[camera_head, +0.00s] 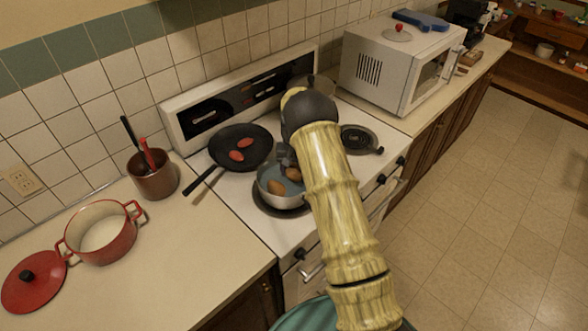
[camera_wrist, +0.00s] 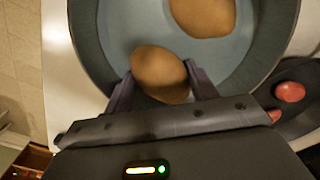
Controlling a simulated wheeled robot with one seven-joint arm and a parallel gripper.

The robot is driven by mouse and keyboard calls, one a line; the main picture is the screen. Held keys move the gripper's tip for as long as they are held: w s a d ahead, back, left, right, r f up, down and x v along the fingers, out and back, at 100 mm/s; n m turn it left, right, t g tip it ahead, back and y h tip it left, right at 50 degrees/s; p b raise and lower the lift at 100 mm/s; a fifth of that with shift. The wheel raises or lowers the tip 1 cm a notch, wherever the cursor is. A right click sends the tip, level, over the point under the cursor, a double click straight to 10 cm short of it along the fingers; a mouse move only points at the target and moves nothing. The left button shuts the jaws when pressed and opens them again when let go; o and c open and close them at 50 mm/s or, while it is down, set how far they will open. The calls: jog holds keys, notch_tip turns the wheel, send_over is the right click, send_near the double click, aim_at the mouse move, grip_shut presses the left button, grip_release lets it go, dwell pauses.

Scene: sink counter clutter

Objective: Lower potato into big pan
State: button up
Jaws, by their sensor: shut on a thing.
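The big pan (camera_head: 284,201) is a silvery pot with a blue-grey inside on the front left burner; its dark wall and pale floor also show in the wrist view (camera_wrist: 88,45). One brown potato (camera_head: 276,187) lies inside it, and it shows at the top of the wrist view (camera_wrist: 203,14). My gripper (camera_wrist: 160,82) is shut on a second brown potato (camera_wrist: 158,70), one finger on each side. This held potato is over the pan's opening, near its edge. In the head view my arm partly hides it and the pan's right side; its height above the floor is unclear.
A black frying pan (camera_head: 240,147) with red items (camera_head: 237,155) sits behind the big pan. A red pot (camera_head: 103,233), its lid (camera_head: 33,282) and a utensil holder (camera_head: 153,176) stand on the left counter. A microwave (camera_head: 398,65) is at right.

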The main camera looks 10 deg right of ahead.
aim_at(294, 167)
jog(key=shift+f+b, duration=0.45)
jog(key=shift+f, duration=0.25)
dwell(0.6)
jog(key=o, duration=1.1)
jog(key=shift+o, duration=0.2)
notch_tip(294, 167, up, 17)
jog(key=b, duration=0.4)
jog(key=shift+r, duration=0.2)
